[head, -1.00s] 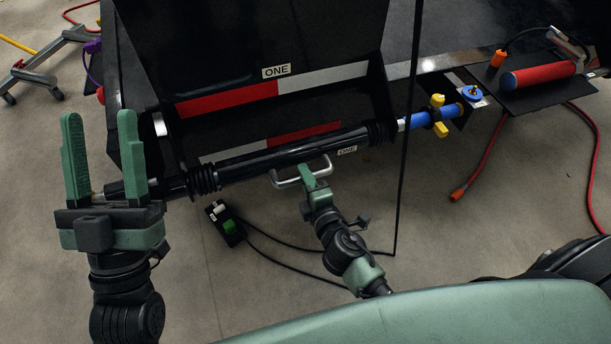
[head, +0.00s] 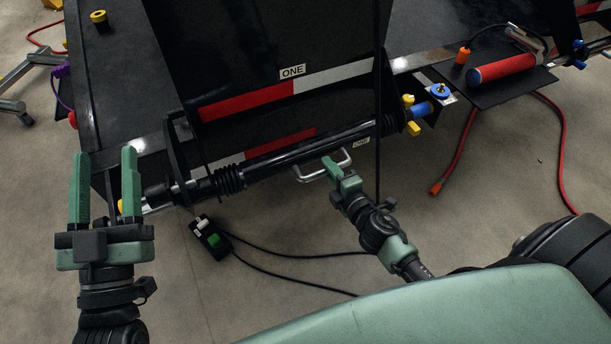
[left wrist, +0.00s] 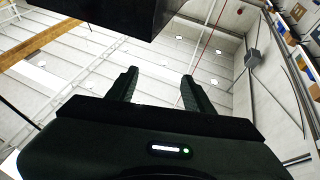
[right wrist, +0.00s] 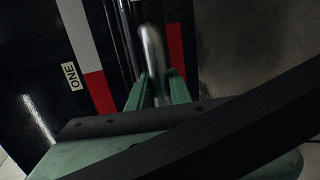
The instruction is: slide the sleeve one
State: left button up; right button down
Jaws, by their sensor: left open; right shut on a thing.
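Sleeve one (head: 300,153) is a long black tube with ribbed bellows at both ends, lying along the front of the black trailer frame. My right gripper (head: 331,168) is shut on this handle, which also shows between the fingers in the right wrist view (right wrist: 152,48). A blue tube (head: 422,110) with yellow fittings shows beyond the sleeve's right end. My left gripper (head: 104,158) is open, empty and upright in front of the rod's left end.
A label "ONE" (head: 292,72) is on the panel above a red-and-white strip (head: 245,103). A switch box (head: 210,238) with black cables is below. A red cylinder (head: 502,70) lies on a shelf at right. A red hose (head: 455,145) hangs below it.

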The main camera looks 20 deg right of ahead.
jog(key=shift+s+f, duration=0.1)
jog(key=shift+a, duration=0.3)
jog(key=c, duration=1.3)
grip_release()
jog(key=shift+y, duration=0.3)
jog(key=shift+c, duration=0.2)
pick_arm(q)
jog(key=shift+a+f, duration=0.1)
jog(key=shift+a, duration=0.05)
pick_arm(e)
jog(key=shift+o, duration=0.2)
jog(key=shift+a, duration=0.1)
jog(key=shift+s, duration=0.3)
pick_arm(q)
jog(key=f+g, duration=0.1)
jog(key=w+f+g+y+p, duration=0.1)
jog(key=f, duration=0.1)
jog(key=shift+a+f, duration=0.1)
jog(key=shift+f, duration=0.2)
pick_arm(e)
jog(key=v, duration=0.7)
